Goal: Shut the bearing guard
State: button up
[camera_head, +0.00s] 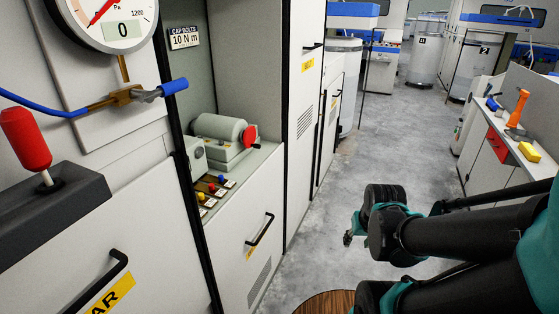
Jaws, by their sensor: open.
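A grey rounded bearing housing (224,131) with a red end sits in an open recess of the machine at the left. A plate above it reads "CAP BOLTS 10 N m" (184,37). I cannot tell which part or panel is the bearing guard. A light panel with a black handle (260,229) and a yellow label is below the recess. My gripper (348,239) shows small and partly hidden behind my dark wrist, over the floor right of the machine. It is open, apart from the machine, with nothing visible in it.
A red-knobbed lever (26,140), a gauge (110,20) reading 0 and a blue-handled valve (172,87) are at the near left. A round wooden top (325,304) is at the bottom. A bench (520,163) with tools is at right. The grey floor aisle (385,135) is clear.

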aim_at(243, 239)
jog(key=k+l, duration=0.1)
jog(key=k, duration=0.85)
